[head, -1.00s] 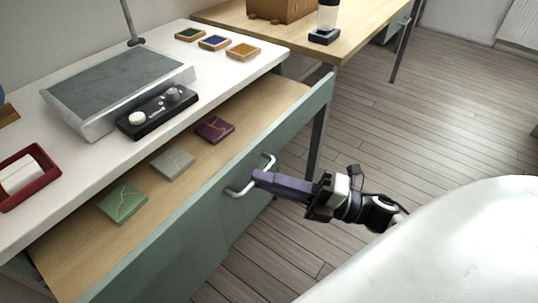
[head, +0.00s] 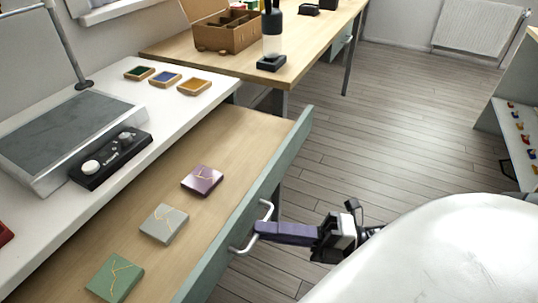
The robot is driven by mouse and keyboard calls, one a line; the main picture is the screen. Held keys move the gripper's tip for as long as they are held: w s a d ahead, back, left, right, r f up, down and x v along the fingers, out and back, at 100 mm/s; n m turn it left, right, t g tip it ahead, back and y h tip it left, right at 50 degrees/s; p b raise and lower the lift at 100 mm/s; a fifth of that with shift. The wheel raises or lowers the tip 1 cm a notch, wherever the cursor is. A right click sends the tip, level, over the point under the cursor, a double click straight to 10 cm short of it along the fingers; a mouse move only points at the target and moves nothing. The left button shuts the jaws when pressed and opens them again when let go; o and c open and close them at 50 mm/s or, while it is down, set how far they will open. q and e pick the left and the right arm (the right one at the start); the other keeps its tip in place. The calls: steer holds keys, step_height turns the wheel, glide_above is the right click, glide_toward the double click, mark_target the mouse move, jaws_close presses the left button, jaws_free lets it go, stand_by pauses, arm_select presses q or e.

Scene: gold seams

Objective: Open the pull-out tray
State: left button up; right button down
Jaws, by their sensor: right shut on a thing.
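The pull-out tray (head: 238,142) is a wooden drawer with a green-grey front, standing well out from under the white worktop. A green tile (head: 114,278), a grey tile (head: 164,223) and a purple tile (head: 202,180), each with gold seams, lie flat in it. A white bar handle (head: 267,208) is on its front. My right gripper (head: 262,230) has purple fingers and is shut on the handle, near its middle. The exact contact is partly hidden by the fingers. My left gripper does not show.
The white worktop (head: 190,112) holds a grey slab, a black control box (head: 110,160) and small pigment trays (head: 166,80). A wooden table (head: 320,40) with a cardboard box (head: 222,30) stands behind. Open floor (head: 420,120) lies to the right. A shelf (head: 520,135) stands at the right edge.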

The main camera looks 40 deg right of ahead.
steer(key=c, duration=1.8)
jaws_free()
steer(key=shift+c, duration=0.2)
steer(key=v, duration=1)
steer(key=shift+s+d+f, duration=0.1)
steer(key=shift+s, duration=0.05)
